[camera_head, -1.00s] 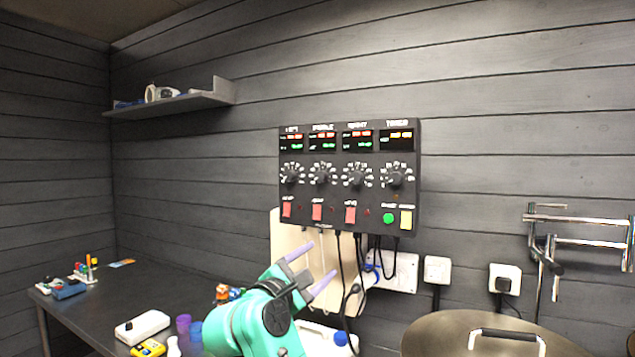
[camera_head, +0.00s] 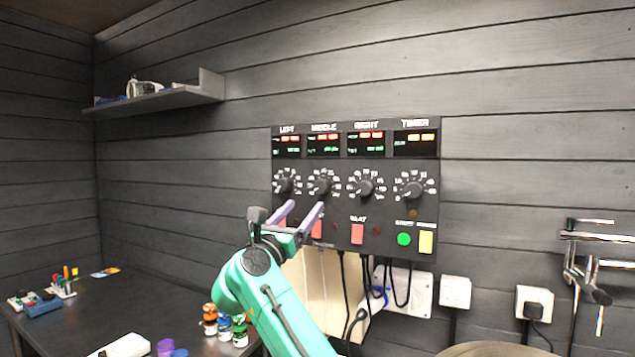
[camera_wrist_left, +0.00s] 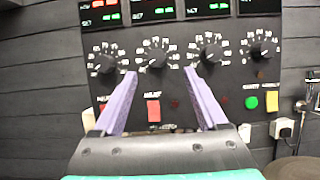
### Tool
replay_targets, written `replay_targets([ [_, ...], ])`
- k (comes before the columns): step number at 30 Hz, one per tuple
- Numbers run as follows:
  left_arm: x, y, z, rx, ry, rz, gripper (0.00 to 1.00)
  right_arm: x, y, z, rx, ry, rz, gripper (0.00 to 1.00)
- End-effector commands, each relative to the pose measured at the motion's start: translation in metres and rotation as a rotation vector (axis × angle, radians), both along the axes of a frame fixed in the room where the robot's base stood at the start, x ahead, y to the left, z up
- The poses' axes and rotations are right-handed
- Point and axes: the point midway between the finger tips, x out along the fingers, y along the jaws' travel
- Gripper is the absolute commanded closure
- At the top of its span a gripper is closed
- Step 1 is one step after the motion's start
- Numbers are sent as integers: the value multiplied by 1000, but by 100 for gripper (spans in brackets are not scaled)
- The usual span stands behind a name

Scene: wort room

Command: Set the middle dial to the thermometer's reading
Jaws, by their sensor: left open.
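The black control panel (camera_head: 355,220) hangs on the wall with a row of dials, displays above them and coloured switches below. The middle dial (camera_head: 321,187) is a black knob under the label MIDDLE; it also shows in the left wrist view (camera_wrist_left: 154,57). My left gripper (camera_head: 304,212) is open and empty, its lilac fingers pointing at the panel just below the left and middle dials. In the wrist view the fingers (camera_wrist_left: 160,75) frame the space under the middle dial, apart from the knob. I cannot make out a thermometer. My right gripper is out of view.
The left dial (camera_head: 287,181) and right dial (camera_head: 362,187) flank the middle one. Cables hang below the panel by a beige board (camera_head: 335,290) and a socket (camera_head: 455,292). Small bottles (camera_head: 225,325) stand on the dark table (camera_head: 110,310). A shelf (camera_head: 165,103) is at upper left.

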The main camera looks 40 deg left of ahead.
Motion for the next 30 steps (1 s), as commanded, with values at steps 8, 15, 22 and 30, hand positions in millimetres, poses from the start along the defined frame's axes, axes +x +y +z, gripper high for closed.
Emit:
replay_targets([
  [8, 63, 20, 33, -1, 6, -1, 25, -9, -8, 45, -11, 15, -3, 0],
  [15, 81, 26, 36, 0, 3, 1, 25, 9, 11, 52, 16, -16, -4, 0],
  [22, 81, 26, 35, 0, 3, 1, 44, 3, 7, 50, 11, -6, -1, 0],
  [30, 81, 26, 34, 0, 4, 0, 100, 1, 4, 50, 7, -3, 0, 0],
])
